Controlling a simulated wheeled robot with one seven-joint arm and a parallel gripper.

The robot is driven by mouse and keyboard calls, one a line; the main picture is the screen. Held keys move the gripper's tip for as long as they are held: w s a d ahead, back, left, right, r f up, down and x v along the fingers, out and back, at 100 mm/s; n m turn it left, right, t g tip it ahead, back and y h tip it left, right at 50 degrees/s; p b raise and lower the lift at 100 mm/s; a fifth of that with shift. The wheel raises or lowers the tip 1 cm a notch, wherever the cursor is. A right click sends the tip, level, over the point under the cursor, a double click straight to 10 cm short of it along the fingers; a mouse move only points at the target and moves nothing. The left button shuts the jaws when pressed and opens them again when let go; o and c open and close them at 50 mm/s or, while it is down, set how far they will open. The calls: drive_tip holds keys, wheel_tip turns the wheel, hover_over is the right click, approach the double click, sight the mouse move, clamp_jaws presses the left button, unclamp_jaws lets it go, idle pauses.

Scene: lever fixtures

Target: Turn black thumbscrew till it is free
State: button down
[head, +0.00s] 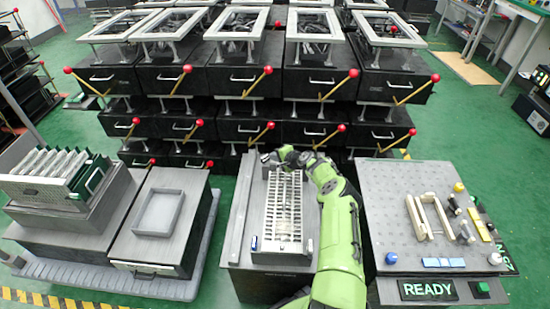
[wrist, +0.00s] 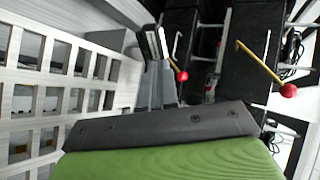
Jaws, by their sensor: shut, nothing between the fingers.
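No black thumbscrew can be made out for certain. In the wrist view a dark block (wrist: 118,42) sits at the edge of the pale slotted frame (wrist: 50,75), close beside my gripper (wrist: 153,48), and I cannot tell whether it is part of the screw. My gripper (head: 270,160) is shut and empty at the far end of the slotted frame (head: 284,205) in the head view. My green forearm and wrist hide part of the frame's right side. Whether the fingers touch anything there is unclear.
Black cabinets (head: 250,80) with red-knobbed levers stand behind. A pegboard table (head: 400,225) with small parts and a READY sign (head: 428,290) is on the right. A grey tray (head: 159,212) and a rack of green boards (head: 60,175) are on the left.

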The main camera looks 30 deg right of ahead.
drive_tip(key=shift+w+d, duration=0.55)
drive_tip(key=shift+w, duration=0.35)
